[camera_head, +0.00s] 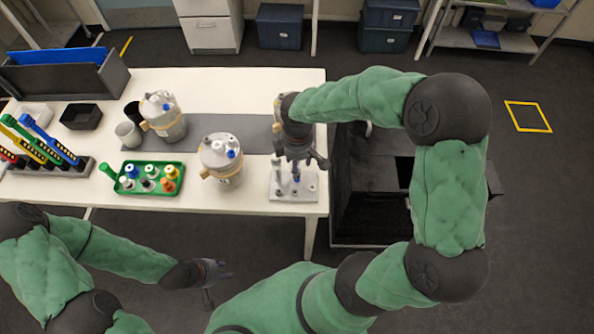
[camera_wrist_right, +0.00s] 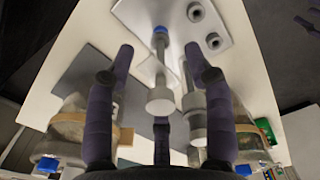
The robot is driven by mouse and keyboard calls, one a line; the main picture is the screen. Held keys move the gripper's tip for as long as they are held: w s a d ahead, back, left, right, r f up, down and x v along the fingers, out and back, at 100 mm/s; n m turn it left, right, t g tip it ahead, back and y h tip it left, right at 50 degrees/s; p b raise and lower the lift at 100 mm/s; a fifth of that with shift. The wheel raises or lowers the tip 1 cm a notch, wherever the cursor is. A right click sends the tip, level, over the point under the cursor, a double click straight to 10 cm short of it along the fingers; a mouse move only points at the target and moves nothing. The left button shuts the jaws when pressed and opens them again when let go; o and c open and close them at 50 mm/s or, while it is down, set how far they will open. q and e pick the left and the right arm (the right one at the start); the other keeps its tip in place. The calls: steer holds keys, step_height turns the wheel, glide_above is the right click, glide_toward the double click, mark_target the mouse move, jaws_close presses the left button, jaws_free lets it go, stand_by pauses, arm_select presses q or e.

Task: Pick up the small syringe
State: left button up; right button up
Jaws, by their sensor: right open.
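A light grey holder plate (camera_head: 307,191) at the right end of the white table carries upright syringes. In the right wrist view, a slim syringe with a blue part and a round grey end (camera_wrist_right: 160,98) stands between my fingers. A thicker grey syringe (camera_wrist_right: 194,120) stands just to its right; the slimmer one looks like the small syringe. My right gripper (camera_head: 299,163) is above the plate, pointing down, and hides part of it. It also shows in the right wrist view (camera_wrist_right: 160,58), fingers apart and empty. My left gripper (camera_head: 220,270) is low in front of the table; its opening is unclear.
Two bioreactor vessels (camera_head: 222,160) (camera_head: 163,114) stand left of the plate. A green tray (camera_head: 127,188) with several capped bottles, a rack of pipettes (camera_head: 80,170) and a black box (camera_head: 81,116) are further left. A black cabinet (camera_head: 366,190) stands right of the table.

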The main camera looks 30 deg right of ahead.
step_height(320, 180, down, 3)
steer(key=shift+r+b, duration=0.1)
steer(key=shift+b, duration=0.2)
steer(key=c, duration=1)
steer(key=shift+r, duration=0.1)
